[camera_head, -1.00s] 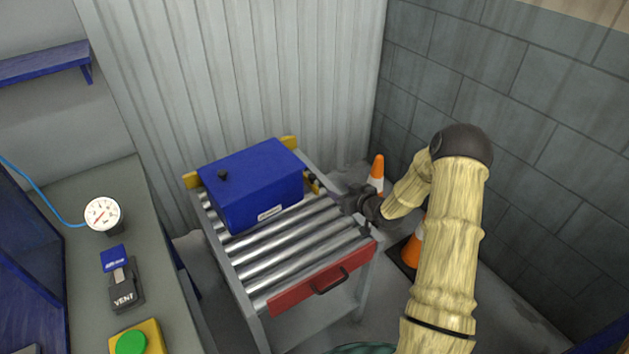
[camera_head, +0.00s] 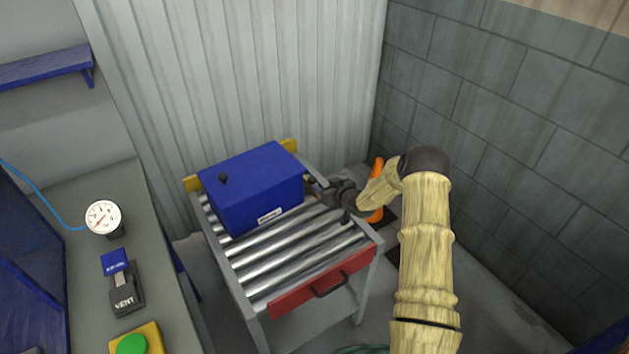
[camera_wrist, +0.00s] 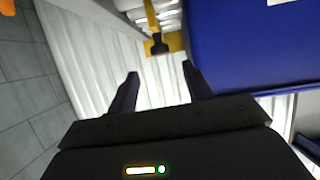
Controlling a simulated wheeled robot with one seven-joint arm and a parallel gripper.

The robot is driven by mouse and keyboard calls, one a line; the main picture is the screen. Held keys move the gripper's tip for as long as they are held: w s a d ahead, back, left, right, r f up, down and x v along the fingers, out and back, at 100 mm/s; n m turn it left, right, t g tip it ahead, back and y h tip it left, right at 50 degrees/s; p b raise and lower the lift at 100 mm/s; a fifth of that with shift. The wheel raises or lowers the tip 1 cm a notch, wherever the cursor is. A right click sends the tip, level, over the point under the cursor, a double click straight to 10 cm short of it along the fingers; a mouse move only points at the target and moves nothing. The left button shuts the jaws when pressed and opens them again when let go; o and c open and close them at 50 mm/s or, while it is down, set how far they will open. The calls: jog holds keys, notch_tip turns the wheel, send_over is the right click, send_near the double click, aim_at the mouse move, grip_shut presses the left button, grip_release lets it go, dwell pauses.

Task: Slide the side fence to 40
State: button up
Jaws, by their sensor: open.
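The roller table (camera_head: 292,262) stands against the corrugated wall, with a blue box (camera_head: 250,185) on its far half. My gripper (camera_head: 316,186) is open at the table's right rail, close to the box's right side. In the wrist view its two fingers (camera_wrist: 160,82) are apart with nothing between them. Ahead of them is a yellow piece (camera_wrist: 176,40) with a dark block on it, left of the blue box (camera_wrist: 245,50). I cannot clearly make out the side fence or a scale; my gripper and the box cover much of that side.
A red front bar (camera_head: 290,295) with a black handle closes the near end. An orange cone (camera_head: 376,177) stands on the right, partly behind my arm. A bench at left carries a gauge (camera_head: 103,216), a vent switch (camera_head: 126,300) and a green button (camera_head: 131,344).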

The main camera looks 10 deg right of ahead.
aim_at(313, 180)
jog(key=shift+x, duration=3.6)
